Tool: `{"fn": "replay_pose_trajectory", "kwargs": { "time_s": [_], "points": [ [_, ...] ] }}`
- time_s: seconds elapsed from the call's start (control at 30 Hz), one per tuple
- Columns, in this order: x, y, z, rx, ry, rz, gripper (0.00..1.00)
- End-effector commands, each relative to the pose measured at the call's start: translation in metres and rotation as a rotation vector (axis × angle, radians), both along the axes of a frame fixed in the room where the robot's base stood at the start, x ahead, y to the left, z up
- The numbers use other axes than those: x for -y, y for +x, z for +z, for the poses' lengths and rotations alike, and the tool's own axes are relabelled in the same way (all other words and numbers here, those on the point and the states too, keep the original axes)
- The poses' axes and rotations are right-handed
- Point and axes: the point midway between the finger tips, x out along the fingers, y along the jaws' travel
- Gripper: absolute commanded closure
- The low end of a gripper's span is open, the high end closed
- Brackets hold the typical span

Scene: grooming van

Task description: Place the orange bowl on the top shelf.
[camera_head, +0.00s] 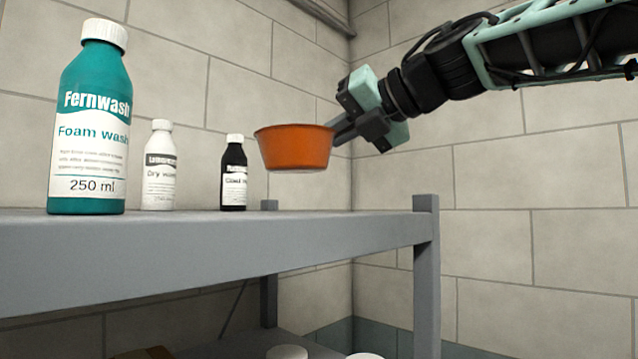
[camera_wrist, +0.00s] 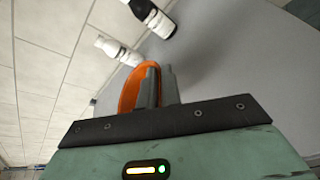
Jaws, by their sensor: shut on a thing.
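The orange bowl (camera_head: 293,148) is held upright in the air above the right part of the grey top shelf (camera_head: 200,250). A gap shows between the bowl's base and the shelf surface. My gripper (camera_head: 342,130) comes in from the right and is shut on the bowl's right rim. In the wrist view the orange bowl (camera_wrist: 130,92) shows partly behind my gripper's fingers (camera_wrist: 160,85), with the grey shelf surface (camera_wrist: 215,60) beyond.
A teal Foam wash bottle (camera_head: 90,125) stands front left on the shelf. A white bottle (camera_head: 159,170) and a black bottle (camera_head: 233,175) stand further back. The shelf's right end, by the corner post (camera_head: 426,205), looks clear. White lids (camera_head: 287,352) show below.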

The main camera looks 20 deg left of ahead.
Motion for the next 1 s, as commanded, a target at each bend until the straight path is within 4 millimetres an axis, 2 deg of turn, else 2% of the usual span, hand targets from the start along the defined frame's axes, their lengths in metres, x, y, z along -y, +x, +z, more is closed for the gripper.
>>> {"fn": "replay_pose_trajectory", "kwargs": {
  "time_s": [0.47, 0.73, 0.8, 0.83, 1.0],
  "points": [
    [0.001, 0.000, -0.056, -0.002, 0.000, -0.001, 1.00],
    [0.000, 0.000, -0.060, 0.001, 0.000, 0.000, 1.00],
    [0.000, 0.000, -0.060, 0.001, -0.002, 0.000, 0.78],
    [0.000, 0.000, -0.060, 0.001, -0.002, 0.000, 0.72],
    [0.000, 0.000, -0.060, 0.001, -0.001, 0.000, 0.72]
  ]
}}
